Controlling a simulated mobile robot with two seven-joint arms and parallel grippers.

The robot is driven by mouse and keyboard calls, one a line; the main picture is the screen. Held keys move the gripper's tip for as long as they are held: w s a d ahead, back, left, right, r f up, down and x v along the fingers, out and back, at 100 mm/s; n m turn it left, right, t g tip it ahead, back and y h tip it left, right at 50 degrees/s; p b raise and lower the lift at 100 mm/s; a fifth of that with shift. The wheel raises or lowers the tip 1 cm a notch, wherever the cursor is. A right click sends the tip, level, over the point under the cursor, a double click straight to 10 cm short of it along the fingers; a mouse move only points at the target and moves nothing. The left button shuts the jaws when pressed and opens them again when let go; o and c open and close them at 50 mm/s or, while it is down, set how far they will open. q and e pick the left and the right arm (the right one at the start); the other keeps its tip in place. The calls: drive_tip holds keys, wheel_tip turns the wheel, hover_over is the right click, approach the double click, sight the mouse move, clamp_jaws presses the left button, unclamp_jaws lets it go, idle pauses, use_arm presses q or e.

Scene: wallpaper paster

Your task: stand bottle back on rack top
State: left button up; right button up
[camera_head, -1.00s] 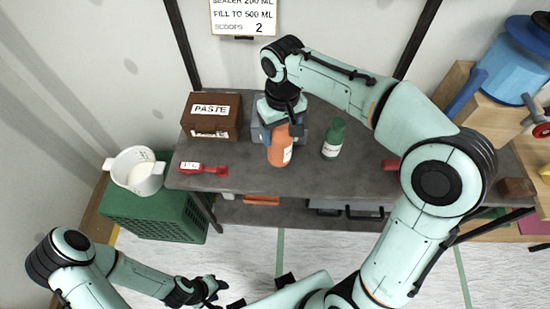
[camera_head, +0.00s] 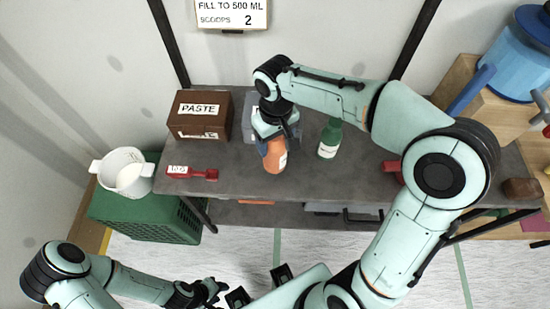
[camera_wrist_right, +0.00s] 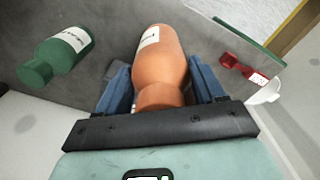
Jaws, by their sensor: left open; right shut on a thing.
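An orange bottle (camera_head: 275,157) with a white label is between the blue fingers of my right gripper (camera_head: 271,141), over the grey rack top (camera_head: 330,180). In the right wrist view the gripper (camera_wrist_right: 162,88) is shut on the bottle (camera_wrist_right: 160,60) near its neck. I cannot tell whether its base touches the rack top. A green bottle (camera_head: 329,138) stands to the right; it also shows in the wrist view (camera_wrist_right: 55,55). My left gripper (camera_head: 212,291) is open and empty, low at the left, away from the rack.
A brown PASTE box (camera_head: 200,115) and a red scoop (camera_head: 192,173) sit on the left of the rack top. A white pot (camera_head: 126,173) stands on a green crate (camera_head: 145,217). A grey item (camera_head: 254,108) is behind my right gripper. A red object (camera_head: 391,168) is at the right.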

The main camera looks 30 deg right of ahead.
sight(275, 156)
use_arm(q)
drive_tip(key=shift+s+f+b, duration=0.3)
drive_tip(key=shift+f+b, duration=0.1)
drive_tip(key=shift+f, duration=0.15)
use_arm(e)
wheel_tip(275, 156, down, 8)
drive_tip(key=shift+w+f, duration=0.1)
drive_tip(key=shift+f, duration=0.15)
use_arm(q)
drive_tip(key=shift+s+f, duration=0.1)
drive_tip(key=shift+f, duration=0.05)
use_arm(e)
drive_tip(key=o, duration=1.4)
drive_tip(key=shift+r, duration=0.35)
wheel_tip(275, 156, up, 12)
drive_tip(key=shift+f+p, duration=0.15)
drive_tip(key=shift+p, duration=0.65)
use_arm(q)
drive_tip(key=shift+w+r, duration=0.35)
drive_tip(key=shift+r, duration=0.2)
drive_tip(key=shift+w+r, duration=0.3)
drive_tip(key=shift+r, duration=0.25)
drive_tip(key=shift+s, duration=0.1)
